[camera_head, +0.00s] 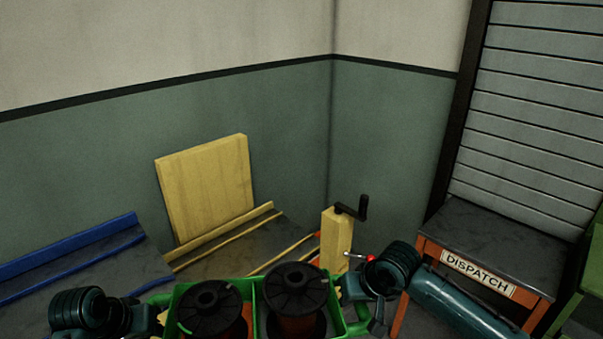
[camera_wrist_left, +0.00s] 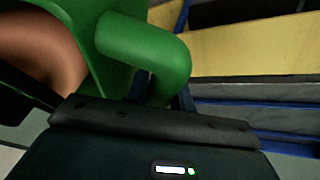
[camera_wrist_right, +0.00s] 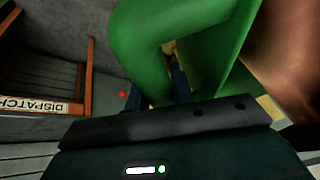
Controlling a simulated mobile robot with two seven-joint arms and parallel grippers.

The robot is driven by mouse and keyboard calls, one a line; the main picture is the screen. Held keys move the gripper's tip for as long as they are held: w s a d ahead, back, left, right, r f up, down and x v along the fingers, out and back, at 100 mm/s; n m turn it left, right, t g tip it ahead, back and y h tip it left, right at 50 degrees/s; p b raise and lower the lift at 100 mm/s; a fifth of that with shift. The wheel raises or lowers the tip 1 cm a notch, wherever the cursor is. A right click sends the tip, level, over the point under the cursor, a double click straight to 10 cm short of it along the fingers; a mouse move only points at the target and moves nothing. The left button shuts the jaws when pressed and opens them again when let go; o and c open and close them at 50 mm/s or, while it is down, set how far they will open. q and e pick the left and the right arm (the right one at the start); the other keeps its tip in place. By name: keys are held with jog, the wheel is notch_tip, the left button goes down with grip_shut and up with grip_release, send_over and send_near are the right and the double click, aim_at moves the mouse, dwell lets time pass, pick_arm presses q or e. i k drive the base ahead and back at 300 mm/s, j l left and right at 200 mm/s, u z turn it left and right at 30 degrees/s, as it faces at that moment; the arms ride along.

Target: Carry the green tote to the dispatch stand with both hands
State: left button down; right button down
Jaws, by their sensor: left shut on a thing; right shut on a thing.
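The green tote (camera_head: 257,314) is at the bottom middle of the head view, with two dark-topped spools (camera_head: 296,287) in it, one on each side of its divider. My left gripper (camera_head: 158,308) is shut on the tote's left handle, which shows as a thick green loop (camera_wrist_left: 150,55) in the left wrist view. My right gripper (camera_head: 352,298) is shut on the right handle, a green loop (camera_wrist_right: 145,45) in the right wrist view. The dispatch stand (camera_head: 500,236), with a dark top, orange frame and "DISPATCH" sign, is at the right, apart from the tote. The tote's lower part is out of view.
A blue-edged bench (camera_head: 75,269) and a yellow-edged bench (camera_head: 215,258) with an upright yellow board (camera_head: 207,188) stand along the wall. A yellow post with a black crank (camera_head: 337,237) stands between tote and corner. A green structure (camera_head: 580,300) is at the far right. The stand's top looks clear.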

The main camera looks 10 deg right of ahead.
aim_at(487, 235)
jog(key=z, duration=1.5)
jog(key=i+z, duration=0.35)
jog(key=i+j, duration=0.15)
jog(key=i, duration=0.35)
jog(key=i+j, duration=0.2)
jog(key=i, duration=0.3)
jog(key=i+j, duration=0.15)
jog(key=i, duration=0.3)
jog(key=i+j, duration=0.15)
jog(key=i, duration=0.35)
